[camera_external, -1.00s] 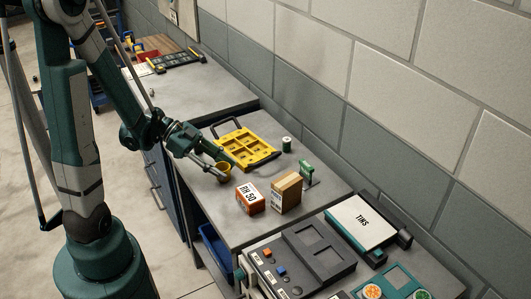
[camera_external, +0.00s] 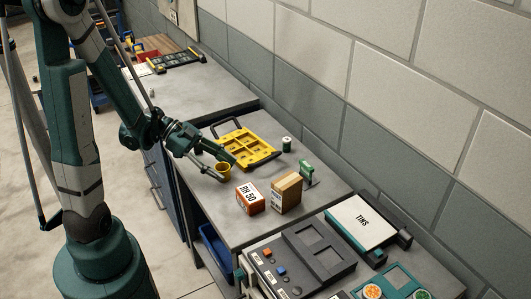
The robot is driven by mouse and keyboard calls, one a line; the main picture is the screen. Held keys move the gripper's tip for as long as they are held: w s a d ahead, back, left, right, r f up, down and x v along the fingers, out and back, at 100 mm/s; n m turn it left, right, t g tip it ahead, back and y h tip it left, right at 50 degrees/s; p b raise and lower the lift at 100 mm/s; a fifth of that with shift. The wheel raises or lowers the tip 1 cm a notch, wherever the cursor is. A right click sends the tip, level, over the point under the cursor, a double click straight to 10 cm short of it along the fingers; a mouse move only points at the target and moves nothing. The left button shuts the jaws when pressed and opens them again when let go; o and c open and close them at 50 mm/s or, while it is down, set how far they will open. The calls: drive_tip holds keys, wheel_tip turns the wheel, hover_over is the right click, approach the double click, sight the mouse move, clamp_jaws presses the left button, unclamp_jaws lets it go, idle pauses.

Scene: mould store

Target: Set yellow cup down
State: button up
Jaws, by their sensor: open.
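The yellow cup (camera_external: 223,171) stands upright on the grey bench top (camera_external: 234,225), in front of the yellow tray. My gripper (camera_external: 226,166) is at the cup, with its fingers spread open. One finger reaches past the far side of the cup and the other is on its near left side. The cup looks to rest on the bench, though its base is small in this view. Whether a finger still touches the cup is too small to tell.
A yellow compartment tray (camera_external: 250,148) lies just behind the gripper. An orange-red box (camera_external: 250,197), a brown carton (camera_external: 287,192), a green tool (camera_external: 307,174) and a green-white spool (camera_external: 286,144) stand to the right. Bare bench lies in front of the cup.

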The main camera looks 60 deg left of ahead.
drive_tip(key=p+v, duration=0.2)
drive_tip(key=v, duration=0.9)
drive_tip(key=shift+s+a+r, duration=0.15)
drive_tip(key=shift+s+a, duration=0.1)
drive_tip(key=shift+a, duration=0.05)
drive_tip(key=shift+d, duration=0.1)
idle(0.6)
drive_tip(key=w+d+r+n+g+y, duration=0.1)
drive_tip(key=w+d+n+g+y, duration=0.2)
drive_tip(key=d+n+y, duration=0.5)
drive_tip(key=s+d+r+n+t+y, duration=0.1)
drive_tip(key=s+d+r+n+t, duration=0.1)
drive_tip(key=d+r, duration=0.7)
drive_tip(key=shift+s+t+y, duration=0.4)
idle(0.4)
drive_tip(key=shift+d+r, duration=0.1)
idle(1.1)
